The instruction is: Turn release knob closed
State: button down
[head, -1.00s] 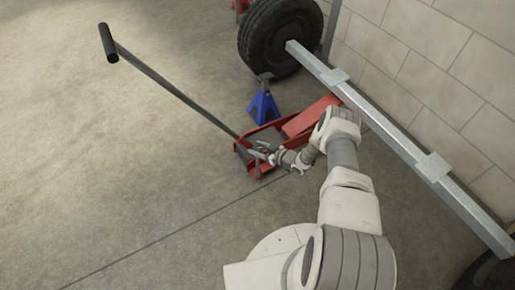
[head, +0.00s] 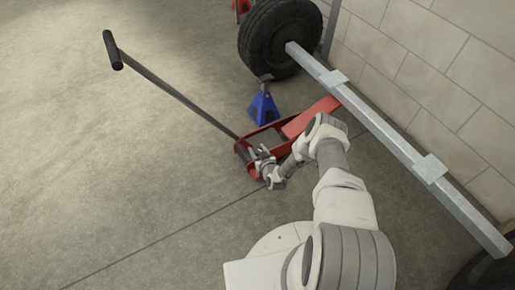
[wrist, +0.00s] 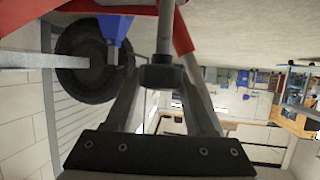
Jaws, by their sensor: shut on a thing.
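The red floor jack (head: 296,123) stands on the concrete floor, with its long handle (head: 175,88) rising to the upper left. My gripper (head: 258,157) is at the jack's near left end, low beside the handle's base. In the wrist view my gripper (wrist: 162,76) has its two fingers on either side of a dark block, which looks like the release knob (wrist: 159,77), at the end of a grey shaft (wrist: 165,30). The fingers are shut on it. In the head view my gripper hides the knob. The knob's turn angle cannot be told.
A blue jack stand (head: 263,108) is just behind the jack. A grey steel beam (head: 400,145) runs along the block wall (head: 440,70) on the right, with a tire (head: 275,38) at its far end. The floor to the left is clear.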

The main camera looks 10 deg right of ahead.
jog(key=m+h, duration=0.3)
jog(key=h, duration=0.1)
jog(key=shift+a+m, duration=0.1)
jog(key=shift+m, duration=0.3)
jog(key=shift+m+g+h+b, duration=0.4)
jog(key=shift+m+g+h, duration=0.3)
jog(key=shift+m+h, duration=1)
jog(key=shift+h, duration=0.3)
jog(key=shift+c, duration=1.3)
grip_release()
jog(key=shift+r, duration=0.1)
